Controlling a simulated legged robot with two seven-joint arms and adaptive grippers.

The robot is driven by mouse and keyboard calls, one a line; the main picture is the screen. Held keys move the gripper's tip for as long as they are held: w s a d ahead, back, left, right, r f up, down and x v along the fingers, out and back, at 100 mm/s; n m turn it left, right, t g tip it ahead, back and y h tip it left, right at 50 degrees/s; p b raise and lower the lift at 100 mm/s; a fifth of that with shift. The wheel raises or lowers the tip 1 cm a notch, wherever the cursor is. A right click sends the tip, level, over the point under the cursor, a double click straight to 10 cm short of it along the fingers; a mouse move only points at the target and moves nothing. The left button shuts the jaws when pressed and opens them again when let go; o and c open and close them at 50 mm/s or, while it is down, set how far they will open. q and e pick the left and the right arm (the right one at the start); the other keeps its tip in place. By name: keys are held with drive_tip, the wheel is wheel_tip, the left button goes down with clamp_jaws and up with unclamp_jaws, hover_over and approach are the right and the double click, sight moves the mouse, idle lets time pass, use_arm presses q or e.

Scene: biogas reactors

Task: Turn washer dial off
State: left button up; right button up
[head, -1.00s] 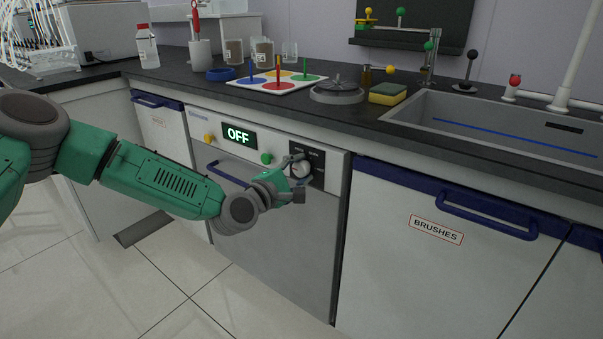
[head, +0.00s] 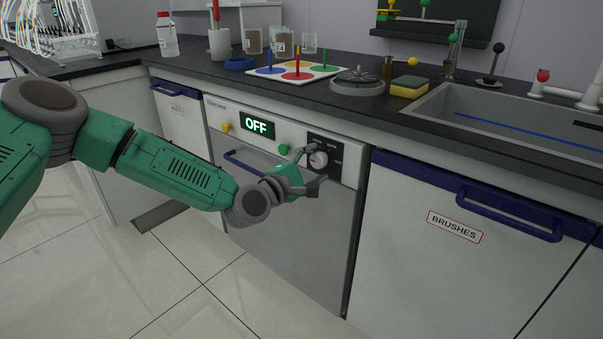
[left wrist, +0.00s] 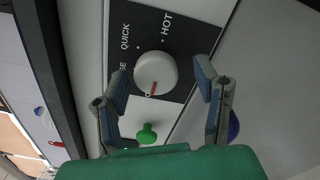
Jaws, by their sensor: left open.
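The washer (head: 285,215) is a grey front-panel machine under the counter. Its display (head: 257,125) reads OFF in lit letters. The white round dial (head: 319,160) sits on a black panel at the right of the washer front. In the left wrist view the dial (left wrist: 155,73) has a red pointer line toward the bottom of the picture, beside a small mark; the labels QUICK and HOT are readable. My left gripper (head: 309,169) is open in front of the dial. In the left wrist view its fingers (left wrist: 162,86) stand apart on either side, with visible gaps.
A green button (head: 283,149) and a yellow button (head: 226,128) flank the display. A blue washer handle (head: 243,166) lies below. The BRUSHES cabinet (head: 455,226) is to the right. The counter edge (head: 350,109) overhangs above the dial. The floor in front is clear.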

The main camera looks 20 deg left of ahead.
use_arm(q)
drive_tip(key=v, duration=1.1)
drive_tip(key=shift+a, duration=0.15)
drive_tip(key=shift+s+f, duration=0.1)
